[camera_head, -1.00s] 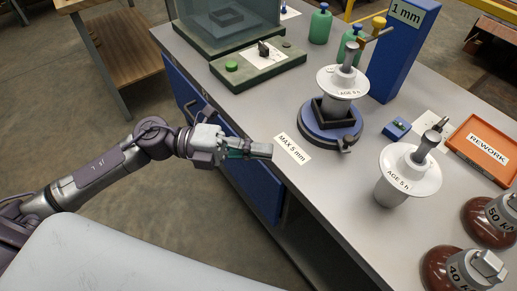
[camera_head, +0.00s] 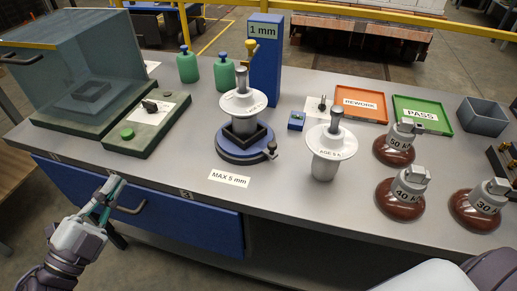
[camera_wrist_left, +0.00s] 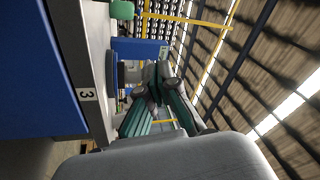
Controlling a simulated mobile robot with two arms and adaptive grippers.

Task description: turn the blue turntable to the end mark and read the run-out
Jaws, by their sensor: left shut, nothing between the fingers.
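The blue turntable (camera_head: 238,155) stands on the bench, with a black square seat holding a grey-white insulator (camera_head: 243,103) upright. A dark knob (camera_head: 271,150) sticks out at its right rim. A blue post (camera_head: 266,65) labelled "1 mm" stands behind it, with a yellow-topped gauge (camera_head: 251,47) above the insulator. I cannot make out an end mark or a gauge reading. My left gripper (camera_head: 115,184) is shut and empty in front of the blue drawers, well left of the turntable. In the left wrist view its teal fingers (camera_wrist_left: 160,85) show with the post (camera_wrist_left: 135,47) beyond. My right gripper is out of view.
A "MAX 5 mm" card (camera_head: 229,178) lies before the turntable. A second insulator (camera_head: 325,155) stands to its right, then brown weights (camera_head: 400,198). A glass case (camera_head: 70,75) and a green-button box (camera_head: 145,125) are at left. A drawer handle (camera_head: 130,207) juts near my left gripper.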

